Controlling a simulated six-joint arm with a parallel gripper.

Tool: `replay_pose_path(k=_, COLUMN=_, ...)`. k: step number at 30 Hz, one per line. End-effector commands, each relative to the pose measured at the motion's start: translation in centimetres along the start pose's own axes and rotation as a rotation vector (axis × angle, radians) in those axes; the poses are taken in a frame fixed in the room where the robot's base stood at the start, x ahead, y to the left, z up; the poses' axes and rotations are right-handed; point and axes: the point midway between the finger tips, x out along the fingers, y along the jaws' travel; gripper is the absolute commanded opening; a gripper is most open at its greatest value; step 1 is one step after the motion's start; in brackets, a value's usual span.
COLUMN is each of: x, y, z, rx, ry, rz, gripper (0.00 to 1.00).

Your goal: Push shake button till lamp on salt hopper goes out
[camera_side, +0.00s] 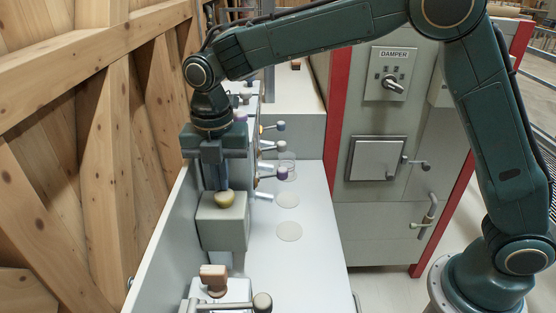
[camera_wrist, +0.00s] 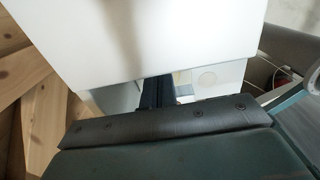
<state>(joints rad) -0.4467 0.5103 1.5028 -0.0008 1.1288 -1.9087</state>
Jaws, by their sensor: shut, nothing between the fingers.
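My gripper (camera_side: 219,186) points down, its fingers together and empty, over a grey box (camera_side: 223,232) on the bench at the left. A yellowish rounded cap (camera_side: 225,200) sits on top of this box. The fingertips are at or just above the cap; I cannot tell whether they touch it. No label shows which part is the shake button, the salt hopper or its lamp, and no lit lamp is clearly visible. In the wrist view the dark fingers (camera_wrist: 158,92) show below a large pale surface that fills the top of the picture, and the cap is hidden.
Several handles with blue and purple knobs (camera_side: 282,173) stick out to the right from the row behind. Pale discs (camera_side: 289,232) mark the clear bench top. A brown block (camera_side: 213,279) stands at the front. A wooden wall (camera_side: 90,150) is close at left, a cabinet (camera_side: 385,160) at right.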

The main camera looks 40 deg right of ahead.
Motion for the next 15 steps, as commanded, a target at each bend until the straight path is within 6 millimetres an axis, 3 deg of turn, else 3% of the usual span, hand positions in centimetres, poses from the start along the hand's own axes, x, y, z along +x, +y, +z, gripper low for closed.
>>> replay_pose_path(k=9, x=2.0, y=0.0, z=0.0, rx=0.0, ry=0.001, rz=-0.003, gripper=0.0)
replay_pose_path(k=15, x=2.4, y=-0.1, z=-0.1, rx=-0.001, ry=0.003, rz=-0.008, gripper=0.0)
